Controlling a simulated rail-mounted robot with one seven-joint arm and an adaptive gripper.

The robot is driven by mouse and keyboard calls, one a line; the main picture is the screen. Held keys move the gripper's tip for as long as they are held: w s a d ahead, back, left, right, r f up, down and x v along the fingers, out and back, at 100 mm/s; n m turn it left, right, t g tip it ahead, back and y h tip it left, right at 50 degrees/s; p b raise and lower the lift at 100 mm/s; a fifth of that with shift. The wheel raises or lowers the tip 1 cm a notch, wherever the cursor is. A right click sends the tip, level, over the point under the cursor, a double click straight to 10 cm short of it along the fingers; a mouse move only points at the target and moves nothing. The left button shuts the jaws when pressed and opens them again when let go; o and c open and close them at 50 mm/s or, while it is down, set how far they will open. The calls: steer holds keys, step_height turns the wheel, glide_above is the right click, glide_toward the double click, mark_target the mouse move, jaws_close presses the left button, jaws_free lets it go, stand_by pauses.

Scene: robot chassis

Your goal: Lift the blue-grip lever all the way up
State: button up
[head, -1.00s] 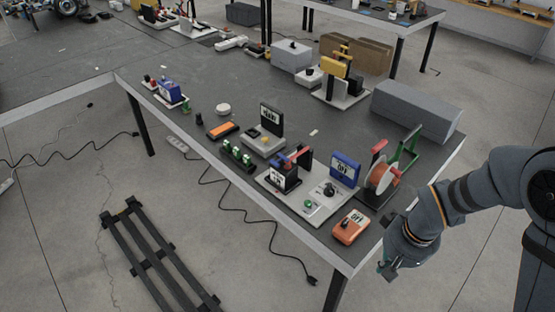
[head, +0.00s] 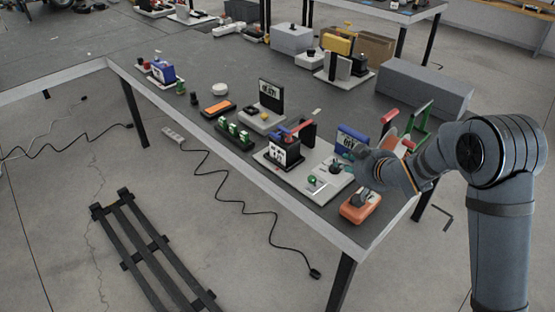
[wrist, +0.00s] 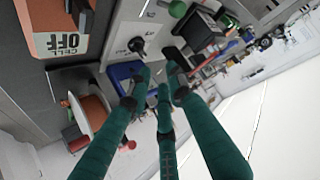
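A small blue grip (head: 279,134) shows at the left of a black labelled box (head: 285,153) on a pale panel; I take it for the blue-grip lever. A red bar (head: 300,127) is just behind it, and how they join is too small to tell. My gripper (head: 362,168) is to the right of this box, near the orange box and blue OFF panel. In the wrist view, the green fingers of my gripper (wrist: 159,82) are spread with nothing between them. The black box (wrist: 203,27) and red bar (wrist: 230,47) lie beyond the fingertips; the blue grip is not clear there.
An orange box (head: 359,208) sits at the table's front corner. A blue OFF panel (head: 352,141) and black knob (head: 336,166) stand close to my gripper. A red-handled reel with a green frame (head: 420,125) is behind my arm. Green-topped blocks (head: 236,136) are to the left.

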steer(key=w+a+f+n+t+y+b, duration=0.2)
steer(key=w+a+f+n+y+b, duration=0.15)
steer(key=w+a+b, duration=0.3)
steer(key=n+y+b, duration=0.4)
steer(key=y, duration=0.2)
glide_toward(280, 139)
steer(key=x, duration=0.2)
steer(key=shift+m, duration=0.25)
steer(key=p+x, duration=0.1)
steer(key=x, duration=0.8)
steer(key=shift+w+a, duration=0.1)
steer(key=shift+a, duration=0.2)
steer(key=shift+r, duration=0.1)
steer(key=shift+c, duration=0.8)
jaws_close()
